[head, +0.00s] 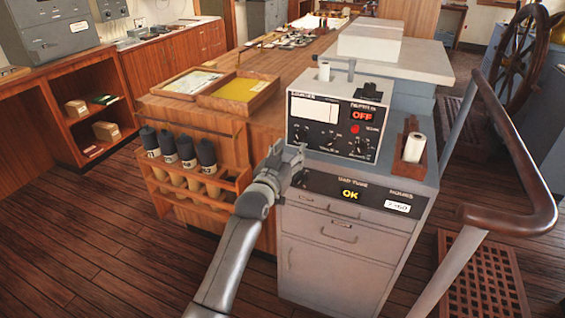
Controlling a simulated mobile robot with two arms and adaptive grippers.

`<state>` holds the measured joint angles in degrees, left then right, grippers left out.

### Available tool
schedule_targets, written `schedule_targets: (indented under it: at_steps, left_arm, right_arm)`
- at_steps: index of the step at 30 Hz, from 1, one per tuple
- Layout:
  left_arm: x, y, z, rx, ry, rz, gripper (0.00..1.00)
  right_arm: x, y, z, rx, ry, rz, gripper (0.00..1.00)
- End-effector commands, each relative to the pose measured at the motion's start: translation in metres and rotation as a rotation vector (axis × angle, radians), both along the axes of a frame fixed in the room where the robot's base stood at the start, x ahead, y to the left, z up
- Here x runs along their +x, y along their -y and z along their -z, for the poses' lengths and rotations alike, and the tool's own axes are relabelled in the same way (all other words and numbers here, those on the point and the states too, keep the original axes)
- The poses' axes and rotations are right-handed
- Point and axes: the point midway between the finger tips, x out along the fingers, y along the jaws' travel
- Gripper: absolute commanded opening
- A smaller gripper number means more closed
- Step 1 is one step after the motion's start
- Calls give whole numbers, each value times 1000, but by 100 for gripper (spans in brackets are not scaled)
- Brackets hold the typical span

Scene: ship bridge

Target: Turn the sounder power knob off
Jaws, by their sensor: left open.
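The sounder (320,126) is a grey box with a black-and-white front panel on top of a grey cabinet. Its panel has a white chart window at upper left, a display (362,116) reading OFF in red, a red light and several small dark knobs along the lower part. The knob labels are too small to read, so I cannot tell which is the power knob. My left gripper (291,154) is open at the panel's lower left corner, close to the sounder. I cannot tell whether it touches. My right gripper is not in view.
The cabinet (345,250) has a lower panel showing OK in yellow. A paper roll (414,148) stands in a wooden holder at right. A curved handrail (510,222) runs in front at right. A wooden rack (190,182) with dark-capped tubes stands left.

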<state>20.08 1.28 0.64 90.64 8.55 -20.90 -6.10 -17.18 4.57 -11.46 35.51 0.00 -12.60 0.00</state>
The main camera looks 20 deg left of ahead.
Motion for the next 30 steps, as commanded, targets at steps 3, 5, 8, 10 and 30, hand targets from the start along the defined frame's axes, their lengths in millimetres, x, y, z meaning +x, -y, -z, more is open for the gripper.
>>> schedule_targets:
  at_steps: [3,5,8,10,30]
  left_arm:
    - [-20,-1,1,1,-2,0,48]
    - [-28,-1,1,1,-2,-1,48]
    - [-39,-2,1,0,-2,-1,48]
    - [-44,-2,1,0,-2,-1,48]
    - [-49,-1,17,2,-30,1,48]
  right_arm:
    - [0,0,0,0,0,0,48]
    - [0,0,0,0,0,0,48]
    - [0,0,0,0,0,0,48]
    - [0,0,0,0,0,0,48]
    - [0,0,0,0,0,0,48]
